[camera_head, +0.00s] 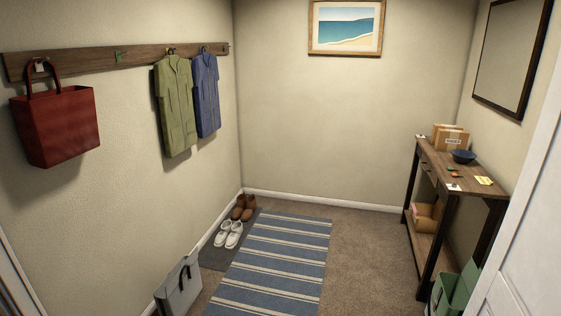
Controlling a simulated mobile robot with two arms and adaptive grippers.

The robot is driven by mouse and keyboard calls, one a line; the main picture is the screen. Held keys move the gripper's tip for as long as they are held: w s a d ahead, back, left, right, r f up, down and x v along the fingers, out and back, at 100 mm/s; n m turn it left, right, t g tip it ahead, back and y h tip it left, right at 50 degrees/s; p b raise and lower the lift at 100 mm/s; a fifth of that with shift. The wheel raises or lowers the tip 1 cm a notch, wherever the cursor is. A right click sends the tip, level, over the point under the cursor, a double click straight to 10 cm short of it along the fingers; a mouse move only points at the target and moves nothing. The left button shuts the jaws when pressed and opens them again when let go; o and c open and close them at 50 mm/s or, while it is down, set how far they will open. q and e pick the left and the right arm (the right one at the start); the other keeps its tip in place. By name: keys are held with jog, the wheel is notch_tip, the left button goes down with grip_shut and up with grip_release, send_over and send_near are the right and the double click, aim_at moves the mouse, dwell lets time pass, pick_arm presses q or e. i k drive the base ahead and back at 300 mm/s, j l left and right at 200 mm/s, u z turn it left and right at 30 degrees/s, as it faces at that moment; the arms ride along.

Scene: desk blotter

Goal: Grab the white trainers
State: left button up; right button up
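The white trainers (229,234) stand side by side on a dark grey mat (214,263) on the floor, close to the left wall. A pair of brown shoes (243,207) stands just behind them on the same mat. Neither of my grippers shows in the head view. Nothing touches the trainers from above, and both shoes are in plain sight.
A striped blue rug (281,256) lies right of the mat. A grey bag (180,287) stands on the floor in front. Carpet (364,250) between rug and table is clear.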

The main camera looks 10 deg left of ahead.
aim_at(223, 236)
jog(key=i+u, duration=0.35)
jog(key=i, duration=1.85)
jog(key=i+u, duration=0.1)
jog(key=i, duration=0.35)
jog(key=i+l+u, duration=0.15)
jog(key=i, duration=0.3)
jog(key=i+l+u, duration=0.1)
jog(key=i, duration=0.35)
jog(key=i+l+u, duration=0.15)
jog(key=i, duration=0.3)
